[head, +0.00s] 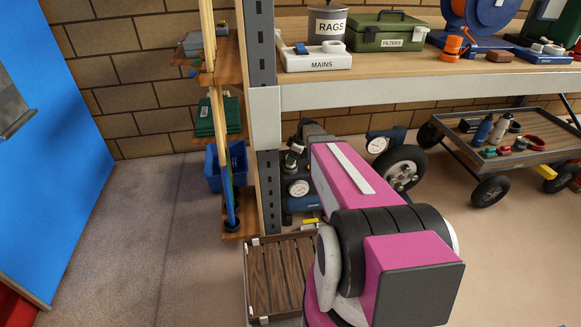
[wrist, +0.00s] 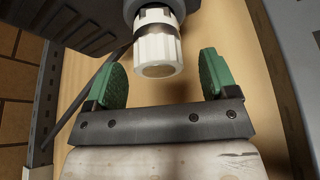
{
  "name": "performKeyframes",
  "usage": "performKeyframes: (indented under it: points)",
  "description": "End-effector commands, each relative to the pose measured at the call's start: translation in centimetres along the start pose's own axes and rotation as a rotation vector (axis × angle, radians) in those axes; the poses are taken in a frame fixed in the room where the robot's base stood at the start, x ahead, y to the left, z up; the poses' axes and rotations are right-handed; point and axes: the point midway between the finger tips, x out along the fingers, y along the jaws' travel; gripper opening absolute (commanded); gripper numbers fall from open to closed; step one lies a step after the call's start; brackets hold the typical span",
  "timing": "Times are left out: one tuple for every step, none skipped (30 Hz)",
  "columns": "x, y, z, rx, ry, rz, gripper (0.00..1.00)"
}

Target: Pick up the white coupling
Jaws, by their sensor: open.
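The white coupling (wrist: 158,46) shows in the wrist view at the top centre. It is a short ribbed white cylinder with its round tan end facing my gripper, and its far end meets a dark grey rounded part. My gripper (wrist: 162,72) is open, with its two green pads apart on the left and right. The coupling lies ahead of the gap between the pads, roughly centred, and no pad visibly touches it. In the head view my pink arm hides my gripper, and I cannot make out the coupling there.
A dark ribbed body (wrist: 75,28) is close at the upper left of the wrist view, with wooden boarding behind. In the head view, a shelf post (head: 264,120) and shelf edge (head: 420,90) stand by my arm. A slatted crate (head: 275,280) is below; the left floor is clear.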

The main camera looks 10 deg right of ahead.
Motion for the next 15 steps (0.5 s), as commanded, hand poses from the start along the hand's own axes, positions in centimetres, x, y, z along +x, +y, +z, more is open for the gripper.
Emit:
performKeyframes:
  points:
    - [0.8, 0.2, 0.1, 0.000, 0.000, -0.001, 0.79]
    - [1.2, 0.2, 0.1, 0.000, 0.000, -0.001, 0.79]
    - [1.8, 0.2, 0.1, 0.000, 0.000, -0.002, 0.79]
    - [2.3, 0.2, 0.2, 0.000, 0.000, -0.002, 0.79]
    - [2.7, 0.2, 0.2, -0.001, 0.000, -0.002, 0.79]
    - [3.2, 0.2, 0.2, 0.000, 0.000, -0.002, 0.79]
    - [3.5, 0.2, 0.2, 0.000, 0.000, -0.001, 0.79]
    - [3.7, 0.2, 0.2, 0.000, 0.000, 0.000, 0.79]
    - [3.9, 0.2, 0.2, 0.000, 0.000, 0.000, 0.79]
    - [4.0, 0.2, 0.2, 0.000, 0.000, 0.000, 0.79]
    - [4.0, 0.2, 0.2, 0.000, 0.000, 0.000, 0.79]
    - [4.0, 0.1, 0.2, 0.000, 0.000, 0.000, 0.79]
    - [4.0, 0.1, 0.2, 0.000, 0.000, 0.000, 0.79]
    - [3.9, 0.1, 0.2, 0.000, 0.000, 0.000, 0.79]
    - [3.9, 0.1, 0.2, 0.000, 0.000, 0.000, 0.79]
